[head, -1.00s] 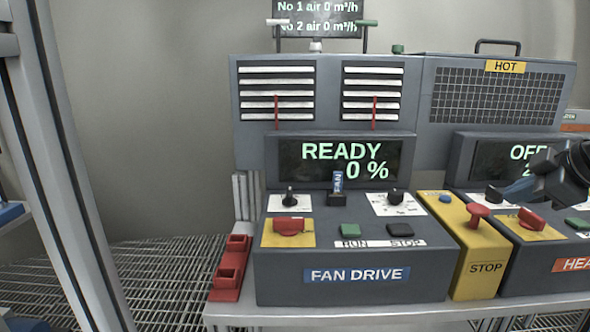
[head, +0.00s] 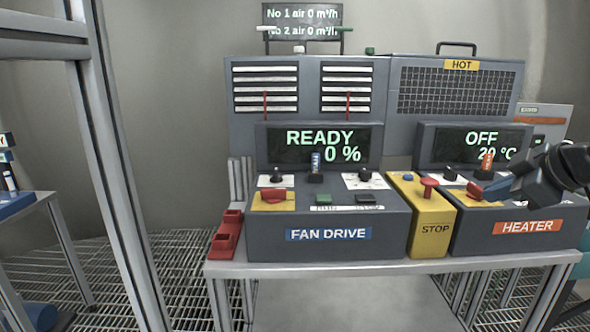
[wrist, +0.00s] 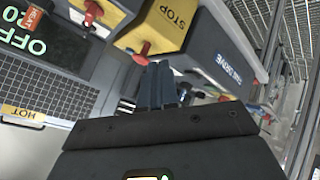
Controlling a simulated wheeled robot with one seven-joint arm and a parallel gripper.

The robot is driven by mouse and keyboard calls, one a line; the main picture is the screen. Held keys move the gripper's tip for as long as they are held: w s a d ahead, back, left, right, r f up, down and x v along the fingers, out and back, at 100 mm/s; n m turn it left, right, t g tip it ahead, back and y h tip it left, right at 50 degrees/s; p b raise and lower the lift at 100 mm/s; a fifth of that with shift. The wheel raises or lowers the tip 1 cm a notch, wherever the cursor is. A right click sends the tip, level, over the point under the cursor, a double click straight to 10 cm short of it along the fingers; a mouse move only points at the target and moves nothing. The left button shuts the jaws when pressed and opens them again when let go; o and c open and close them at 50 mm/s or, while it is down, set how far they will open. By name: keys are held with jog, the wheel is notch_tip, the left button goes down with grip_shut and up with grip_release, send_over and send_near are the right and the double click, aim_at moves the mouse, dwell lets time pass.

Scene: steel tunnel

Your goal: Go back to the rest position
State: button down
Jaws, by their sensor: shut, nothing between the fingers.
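My gripper (head: 492,190) is at the right of the head view, in front of the heater console (head: 508,242). In the wrist view its two dark fingers (wrist: 161,70) are together, with nothing seen between them. The fingers overlap the red knob area in that picture; I cannot tell the gap. Part of the heater's controls is hidden behind my gripper in the head view.
The fan drive console (head: 328,249) reads READY 0 %. The yellow stop box (head: 433,245) has a red mushroom button (head: 429,183). The consoles stand on a bench (head: 385,268). A metal frame post (head: 112,165) stands at left. Grated floor (head: 185,270) shows between post and bench.

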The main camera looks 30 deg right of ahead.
jog(key=w+a+f+m+t+y, duration=0.1)
jog(key=w+a+f+m+t, duration=0.3)
jog(key=a, duration=0.6)
jog(key=w+a+f+m+t, duration=0.2)
jog(key=w+a+f, duration=0.3)
jog(key=a, duration=0.5)
jog(key=s+a+f+m, duration=0.2)
jog(key=a+f, duration=0.3)
jog(key=a, duration=0.2)
jog(key=s+a+f+m, duration=0.1)
jog(key=s+a+f, duration=0.2)
jog(key=s+a, duration=0.3)
jog(key=s+a+f, duration=0.4)
jog(key=s, duration=0.5)
jog(key=s+r+n+y, duration=0.1)
jog(key=s+n, duration=0.3)
jog(key=s, duration=1.1)
jog(key=shift+s+a+r+g+y, duration=0.2)
jog(key=shift+a+r+g+y, duration=0.15)
jog(key=shift+r, duration=0.5)
